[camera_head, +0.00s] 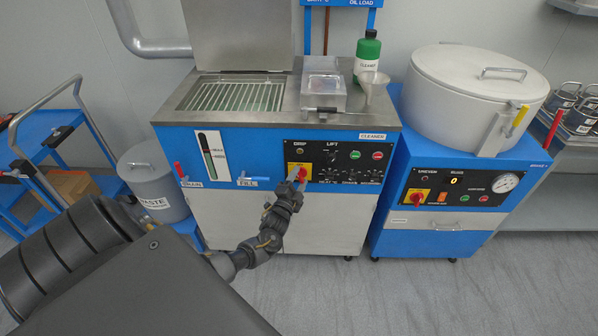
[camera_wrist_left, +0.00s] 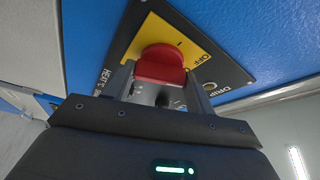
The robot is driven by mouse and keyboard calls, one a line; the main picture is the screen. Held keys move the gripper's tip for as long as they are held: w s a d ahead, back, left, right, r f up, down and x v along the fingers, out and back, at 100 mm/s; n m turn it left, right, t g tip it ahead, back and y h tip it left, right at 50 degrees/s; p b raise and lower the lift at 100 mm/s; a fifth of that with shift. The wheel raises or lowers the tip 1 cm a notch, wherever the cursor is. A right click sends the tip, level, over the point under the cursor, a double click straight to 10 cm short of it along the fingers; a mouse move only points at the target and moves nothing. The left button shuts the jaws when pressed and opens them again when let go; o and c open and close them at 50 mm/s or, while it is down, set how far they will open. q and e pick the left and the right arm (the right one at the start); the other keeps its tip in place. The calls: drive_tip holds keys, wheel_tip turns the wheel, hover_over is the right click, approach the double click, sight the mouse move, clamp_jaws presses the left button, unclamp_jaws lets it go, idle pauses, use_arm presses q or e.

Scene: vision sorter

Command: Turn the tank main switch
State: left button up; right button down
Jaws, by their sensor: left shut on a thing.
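The tank main switch is a red knob on a yellow plate, low at the left of the black control panel (camera_head: 347,156) on the blue cleaner tank (camera_head: 230,165). In the left wrist view the red switch (camera_wrist_left: 160,65) sits between the two fingers, with the yellow plate (camera_wrist_left: 188,38) behind it and an OFF mark at its right. My left gripper (camera_head: 299,174) is at the switch and shut on it; it also shows in the left wrist view (camera_wrist_left: 158,84). In the head view the gripper covers part of the switch. My right gripper is not in view.
A red DRAIN lever (camera_head: 180,172) and a blue FILL lever (camera_head: 262,181) stick out left of the panel. A grey waste bin (camera_head: 150,178) stands at the left. A drum machine (camera_head: 472,75) with its own red knob (camera_head: 416,197) stands at the right. The floor in front is clear.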

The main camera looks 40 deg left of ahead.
use_arm(q)
drive_tip(key=shift+r+m+g+h+p, duration=0.2)
drive_tip(key=shift+m+g+h+p, duration=0.1)
drive_tip(key=shift+m+p, duration=0.85)
drive_tip(key=shift+f+m+g+p, duration=0.15)
drive_tip(key=shift+m+g+p, duration=0.25)
drive_tip(key=shift+m+p, duration=0.5)
drive_tip(key=shift+m, duration=0.25)
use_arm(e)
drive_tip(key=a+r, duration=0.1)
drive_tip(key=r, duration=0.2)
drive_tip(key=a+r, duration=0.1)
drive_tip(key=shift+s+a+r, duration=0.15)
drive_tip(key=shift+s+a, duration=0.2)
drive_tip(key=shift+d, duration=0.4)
use_arm(q)
drive_tip(key=o, duration=1)
drive_tip(key=v, duration=1.1)
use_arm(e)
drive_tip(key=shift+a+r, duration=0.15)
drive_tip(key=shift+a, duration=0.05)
use_arm(q)
drive_tip(key=shift+w, duration=0.1)
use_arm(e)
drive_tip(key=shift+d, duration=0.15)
